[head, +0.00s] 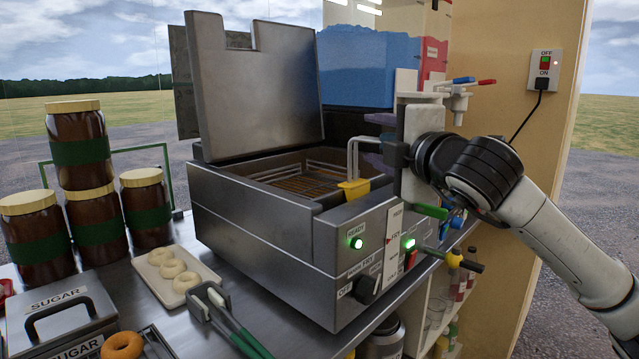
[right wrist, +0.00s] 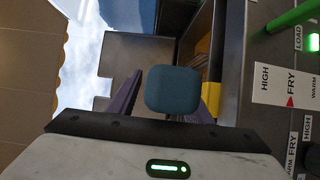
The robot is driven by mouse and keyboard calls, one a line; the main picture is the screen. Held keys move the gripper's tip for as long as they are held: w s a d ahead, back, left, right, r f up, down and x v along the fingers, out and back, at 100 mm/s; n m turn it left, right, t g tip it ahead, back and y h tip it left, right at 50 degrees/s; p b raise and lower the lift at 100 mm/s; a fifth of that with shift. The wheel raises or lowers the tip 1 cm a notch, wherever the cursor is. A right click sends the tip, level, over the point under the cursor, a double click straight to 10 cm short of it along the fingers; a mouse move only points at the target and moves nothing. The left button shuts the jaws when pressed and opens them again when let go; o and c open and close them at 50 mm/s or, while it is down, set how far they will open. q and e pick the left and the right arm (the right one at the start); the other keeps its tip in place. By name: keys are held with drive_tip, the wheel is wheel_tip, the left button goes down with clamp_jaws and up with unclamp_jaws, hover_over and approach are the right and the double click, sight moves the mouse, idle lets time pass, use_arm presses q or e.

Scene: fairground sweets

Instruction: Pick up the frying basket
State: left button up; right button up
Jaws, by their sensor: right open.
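The frying basket (head: 297,183) is a wire basket sitting in the open steel fryer (head: 265,228). Its metal handle bracket (head: 351,158) rises over the front wall beside a yellow piece (head: 354,189) and bends right toward my right gripper (head: 376,136). In the right wrist view, a blue-grey rounded block (right wrist: 172,90), seemingly the handle's grip seen end-on, lies between the two purple fingers of my right gripper (right wrist: 165,93). The fingers are open, with a clear gap on the left side; the right one is close to the block. My left gripper is not in view.
The fryer's lid (head: 255,85) stands raised behind. The front panel has lit lamps, a green lever (head: 430,211) and a yellow-ended knob (head: 462,261) below my gripper. Jars (head: 80,147), a doughnut tray (head: 205,272) and tongs (head: 228,318) occupy the left.

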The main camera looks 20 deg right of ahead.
clamp_jaws()
drive_tip(key=shift+r, duration=0.25)
